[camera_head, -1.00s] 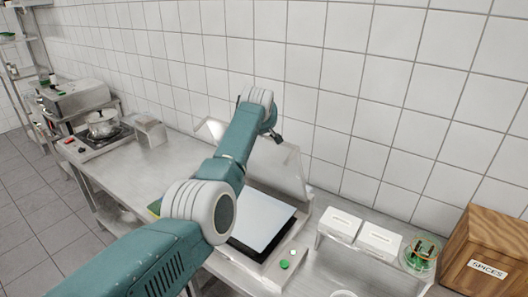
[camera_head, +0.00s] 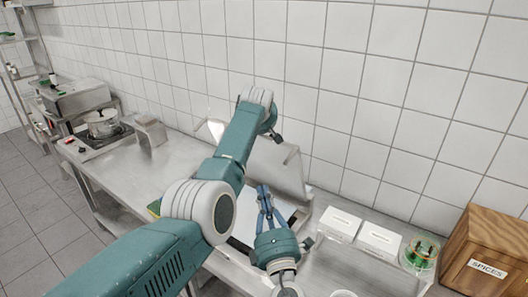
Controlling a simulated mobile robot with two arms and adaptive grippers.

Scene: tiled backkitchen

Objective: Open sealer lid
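The sealer (camera_head: 242,243) stands on the steel counter, with a pale flat top, dark border and green button. Its clear lid (camera_head: 283,172) stands raised, tilted back toward the tiled wall. My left arm crosses in front of the lid and sealer; its gripper is hidden behind the arm links, so I cannot tell its state. My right gripper (camera_head: 264,190) is over the front right of the sealer, fingers pointing away from me toward the lid. Its fingertips look close together with nothing between them. It covers the button and part of the sealer's top.
Two white boxes (camera_head: 379,239) stand on a small rack right of the sealer. A green-topped glass dish (camera_head: 421,252) and a wooden spices box (camera_head: 486,255) are farther right. A pot (camera_head: 102,124) sits on a burner at the left. The counter left of the sealer is largely clear.

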